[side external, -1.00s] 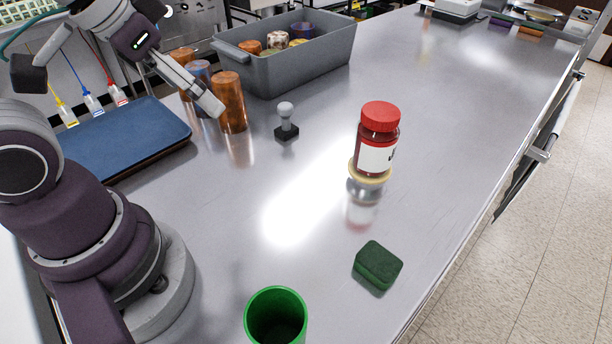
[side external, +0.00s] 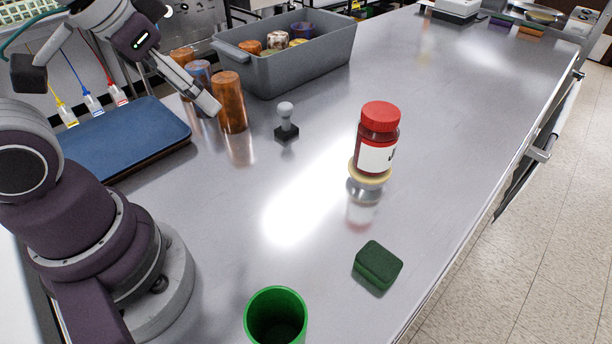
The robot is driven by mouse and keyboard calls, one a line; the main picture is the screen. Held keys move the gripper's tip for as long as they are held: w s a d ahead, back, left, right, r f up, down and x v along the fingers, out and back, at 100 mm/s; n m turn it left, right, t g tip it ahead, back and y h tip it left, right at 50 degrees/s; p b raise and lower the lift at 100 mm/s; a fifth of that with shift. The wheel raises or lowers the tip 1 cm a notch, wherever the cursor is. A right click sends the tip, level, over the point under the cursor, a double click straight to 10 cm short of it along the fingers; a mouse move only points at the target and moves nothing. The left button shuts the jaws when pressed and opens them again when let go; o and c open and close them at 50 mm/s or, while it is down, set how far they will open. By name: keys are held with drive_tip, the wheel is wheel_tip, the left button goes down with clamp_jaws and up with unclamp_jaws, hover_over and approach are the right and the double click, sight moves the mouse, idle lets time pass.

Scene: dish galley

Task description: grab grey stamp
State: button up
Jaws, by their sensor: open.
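The grey stamp (side external: 286,120) stands upright on the metal counter, with a pale round knob and a dark square base. It is in the upper middle of the side view, right of the copper cylinders. My gripper (side external: 207,103) is at the upper left, pointing down and to the right, open and apart from the stamp. It overlaps the copper and blue cylinders in the picture, so its exact distance from them cannot be told.
Copper cylinders (side external: 229,102) stand between my gripper and the stamp. A grey bin (side external: 300,66) with several pieces is behind. A blue tray (side external: 125,138) lies left. A red-lidded jar (side external: 377,140), a green sponge (side external: 378,265) and a green cup (side external: 275,318) are nearer. The counter around the stamp's front is clear.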

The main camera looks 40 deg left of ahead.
drive_tip(key=m+g+h, duration=0.2)
drive_tip(key=m, duration=0.3)
hover_over(284, 118)
drive_tip(key=s+a, duration=0.2)
drive_tip(key=s, duration=0.1)
wheel_tip(284, 118, down, 10)
drive_tip(key=shift+t, duration=0.3)
drive_tip(key=x, duration=1)
drive_tip(key=shift+w+a+f, duration=0.2)
drive_tip(key=shift+w, duration=0.05)
drive_tip(key=shift+c, duration=0.4)
clamp_jaws()
